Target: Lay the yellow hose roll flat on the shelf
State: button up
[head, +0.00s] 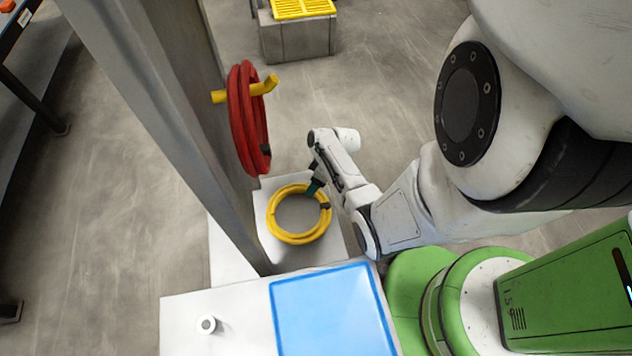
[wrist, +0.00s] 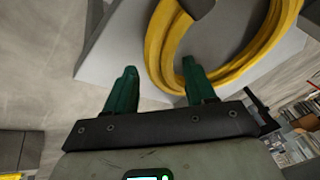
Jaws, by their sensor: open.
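The yellow hose roll (head: 271,222) looks flat on the light grey shelf (head: 334,246), beside the grey post. A dark clip or band shows on its right side. My gripper (head: 313,188) is at the roll's upper right edge. In the wrist view, my gripper (wrist: 158,72) is open, with two green fingers apart. The yellow hose roll (wrist: 155,45) passes beyond and partly between the fingertips; the right finger overlaps it in the picture. I cannot tell whether a finger touches the hose. Part of the shelf (wrist: 110,45) shows under the roll.
A red hose roll (head: 240,120) hangs on a yellow hook (head: 262,88) on the grey post (head: 165,110). A white table with a blue mat (head: 332,312) and a small white ring (head: 206,323) is in front. A grey box with a yellow grate (head: 303,9) stands behind.

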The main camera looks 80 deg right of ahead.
jog(key=p+v, duration=0.2)
jog(key=v, duration=0.9)
jog(key=shift+p, duration=0.3)
